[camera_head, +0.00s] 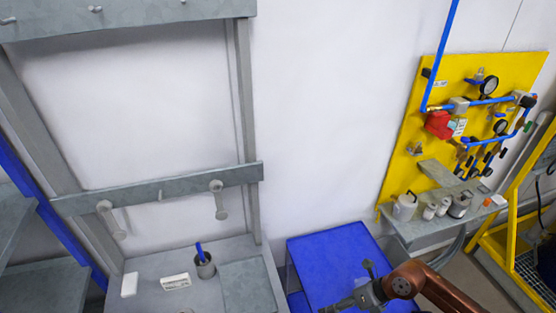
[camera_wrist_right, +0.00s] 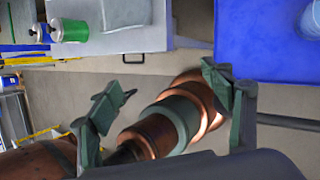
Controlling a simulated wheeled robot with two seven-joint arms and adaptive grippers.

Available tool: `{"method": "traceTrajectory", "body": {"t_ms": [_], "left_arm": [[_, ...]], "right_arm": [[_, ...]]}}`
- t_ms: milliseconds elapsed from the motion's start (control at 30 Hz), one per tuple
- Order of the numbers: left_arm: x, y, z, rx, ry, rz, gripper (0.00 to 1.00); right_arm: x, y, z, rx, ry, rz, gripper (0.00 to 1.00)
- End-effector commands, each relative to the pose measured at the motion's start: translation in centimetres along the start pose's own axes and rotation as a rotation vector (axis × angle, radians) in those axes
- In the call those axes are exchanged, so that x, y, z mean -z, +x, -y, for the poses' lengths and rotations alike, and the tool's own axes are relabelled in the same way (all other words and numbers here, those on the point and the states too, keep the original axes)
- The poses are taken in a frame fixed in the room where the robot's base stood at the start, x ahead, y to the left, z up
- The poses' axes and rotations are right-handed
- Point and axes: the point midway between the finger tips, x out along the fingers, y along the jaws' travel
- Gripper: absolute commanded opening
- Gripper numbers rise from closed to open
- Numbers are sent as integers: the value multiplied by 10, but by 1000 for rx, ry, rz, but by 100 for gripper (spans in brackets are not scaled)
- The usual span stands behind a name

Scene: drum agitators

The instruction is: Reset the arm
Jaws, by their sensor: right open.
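My right gripper (camera_head: 346,288) reaches in from the bottom right of the head view, above the blue-topped table (camera_head: 330,252). In the right wrist view its two grey-green fingers (camera_wrist_right: 165,95) stand wide apart with nothing held between them. Copper and grey links of my own arm show behind the fingers there. My left gripper is not in the head view.
A grey workbench (camera_head: 240,285) carries a cup (camera_head: 205,266) with a blue item and small white boxes (camera_head: 176,282). A yellow panel (camera_head: 425,130) with gauges and blue pipe stands right, above a shelf (camera_head: 410,232) of small containers. Bare white wall lies between.

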Motion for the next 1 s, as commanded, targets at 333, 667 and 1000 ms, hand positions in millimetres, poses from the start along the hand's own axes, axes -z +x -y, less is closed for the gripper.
{"method": "traceTrajectory", "body": {"t_ms": [333,667,1000], "left_arm": [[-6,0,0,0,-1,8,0],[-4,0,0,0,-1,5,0],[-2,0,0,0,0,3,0]], "right_arm": [[-126,-77,-146,-688,410,659,73],[-147,-195,5,-989,1315,1293,73],[24,-131,159,-750,2331,1520,73]]}}
